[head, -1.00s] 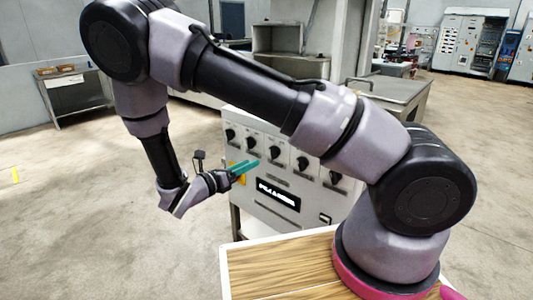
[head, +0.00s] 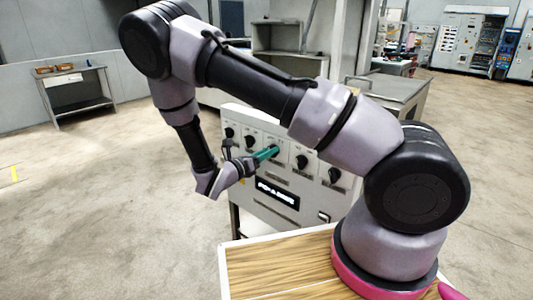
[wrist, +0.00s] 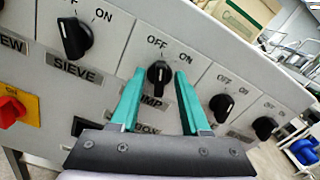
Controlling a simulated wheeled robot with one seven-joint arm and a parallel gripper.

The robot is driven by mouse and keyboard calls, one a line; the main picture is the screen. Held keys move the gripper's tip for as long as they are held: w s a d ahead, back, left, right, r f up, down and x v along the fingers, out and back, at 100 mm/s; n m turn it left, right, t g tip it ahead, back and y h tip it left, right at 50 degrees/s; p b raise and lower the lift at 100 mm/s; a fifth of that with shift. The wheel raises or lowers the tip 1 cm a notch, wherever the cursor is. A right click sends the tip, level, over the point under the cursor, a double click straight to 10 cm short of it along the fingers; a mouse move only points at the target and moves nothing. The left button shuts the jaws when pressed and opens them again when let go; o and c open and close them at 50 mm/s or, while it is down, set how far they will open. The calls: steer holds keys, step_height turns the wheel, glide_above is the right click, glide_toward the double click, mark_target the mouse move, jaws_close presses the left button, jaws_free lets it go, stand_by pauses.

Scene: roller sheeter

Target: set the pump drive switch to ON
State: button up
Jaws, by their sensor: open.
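The pump switch (wrist: 159,74) is a black rotary knob on a light grey panel, below OFF and ON marks. Its label is partly covered, with "UMP" readable. Its pale pointer line looks directed up, nearer OFF than ON. My gripper (wrist: 160,80) has green fingers, open, one on each side of this knob in the wrist view; I cannot tell whether they touch it. In the head view my gripper (head: 274,150) reaches the middle of the panel's knob row and mostly covers that knob.
The SIEVE knob (wrist: 75,38) is left of the pump knob; another knob (wrist: 221,105) is close on the right. A red knob on a yellow plate (wrist: 12,108) is at far left. The control panel (head: 300,218) stands beyond my wooden-topped base. Open floor lies left.

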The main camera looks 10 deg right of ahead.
jaws_close()
steer(key=shift+m, duration=0.4)
steer(key=shift+s+d+m, duration=0.1)
steer(key=shift+s+m, duration=0.05)
steer(key=shift+m, duration=1.9)
steer(key=shift+s+m, duration=0.1)
steer(key=shift+m, duration=1.95)
steer(key=shift+f, duration=0.1)
jaws_free()
